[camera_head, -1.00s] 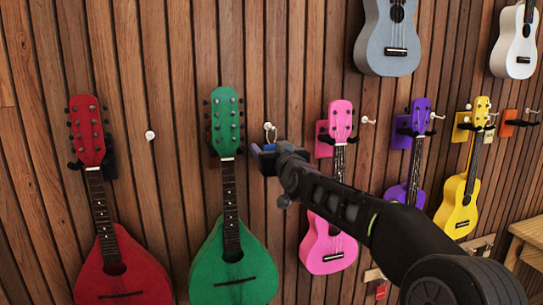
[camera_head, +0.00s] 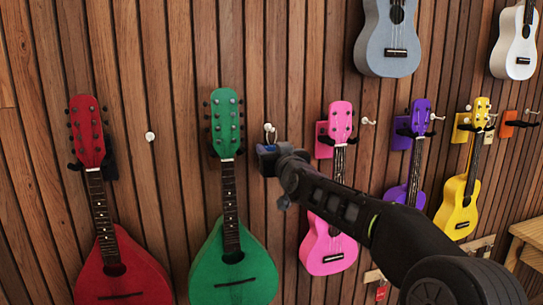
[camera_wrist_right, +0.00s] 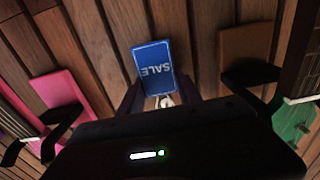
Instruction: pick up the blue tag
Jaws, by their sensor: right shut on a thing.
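The blue tag (camera_wrist_right: 153,62) has "SALE" on it and shows upside down in the right wrist view, between the two dark fingers. In the head view only a small blue patch of it shows at the fingertips. My right gripper (camera_wrist_right: 160,97) is shut on the blue tag. In the head view my right gripper (camera_head: 268,155) is just right of the green instrument's neck, right below a white wall hook (camera_head: 268,128). I cannot tell whether the tag still hangs from that hook. My left gripper is not in view.
The green mandolin (camera_head: 230,245) hangs close left of my gripper, and a red one (camera_head: 118,265) farther left. The pink ukulele (camera_head: 328,245) hangs to the right, partly behind my arm. Purple (camera_head: 413,165) and yellow (camera_head: 460,205) ukuleles hang beyond it. A bare white peg (camera_head: 150,136) is at left.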

